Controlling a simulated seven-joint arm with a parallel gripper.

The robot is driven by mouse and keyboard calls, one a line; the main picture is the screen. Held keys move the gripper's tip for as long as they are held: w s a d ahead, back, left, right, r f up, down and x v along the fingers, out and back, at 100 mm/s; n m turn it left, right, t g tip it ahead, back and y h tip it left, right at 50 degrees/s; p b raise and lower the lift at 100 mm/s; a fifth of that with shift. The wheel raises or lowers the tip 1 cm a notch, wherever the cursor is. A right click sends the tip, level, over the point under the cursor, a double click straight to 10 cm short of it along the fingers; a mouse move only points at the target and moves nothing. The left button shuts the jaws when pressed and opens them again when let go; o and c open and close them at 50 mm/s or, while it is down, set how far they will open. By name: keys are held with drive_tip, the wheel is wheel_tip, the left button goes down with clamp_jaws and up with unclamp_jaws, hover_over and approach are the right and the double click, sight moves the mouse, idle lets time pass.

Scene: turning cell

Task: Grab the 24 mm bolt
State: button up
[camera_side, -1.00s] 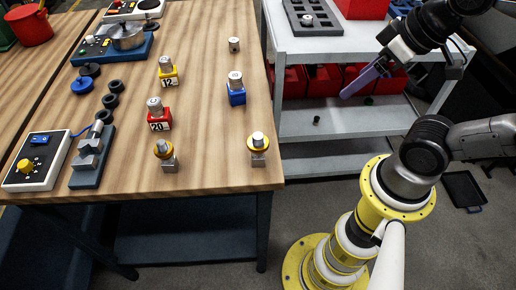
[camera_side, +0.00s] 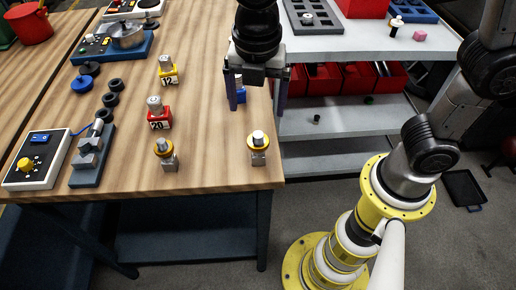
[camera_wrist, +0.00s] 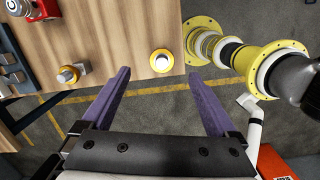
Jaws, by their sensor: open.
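The labels I can read are 12 on a yellow block with a bolt (camera_side: 167,72) and 20 on a red block with a bolt (camera_side: 158,115). No 24 is readable. A blue block (camera_side: 241,92) is partly hidden behind my gripper (camera_side: 258,98). My gripper is open and empty, pointing down above the table's right edge. In the wrist view, the right ringed piece (camera_wrist: 161,61) appears just beyond the gap between my fingertips (camera_wrist: 160,74).
A control box with a yellow knob (camera_side: 33,160) and a grey fixture (camera_side: 90,160) stand at the left. Black rings (camera_side: 110,100) lie near them. A grey shelf cart (camera_side: 340,110) with red bins is to the right. Bare wood (camera_side: 215,155) lies between the ringed pieces.

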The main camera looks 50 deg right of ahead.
sight(258, 149)
drive_tip(key=shift+s+a+f, duration=0.4)
drive_tip(key=shift+a+f, duration=0.2)
drive_tip(key=shift+f, duration=0.1)
drive_tip(key=f, duration=0.4)
drive_tip(key=d+f, duration=0.1)
drive_tip(key=f, duration=0.8)
drive_tip(key=shift+w+d, duration=0.35)
drive_tip(key=shift+w, duration=0.05)
clamp_jaws()
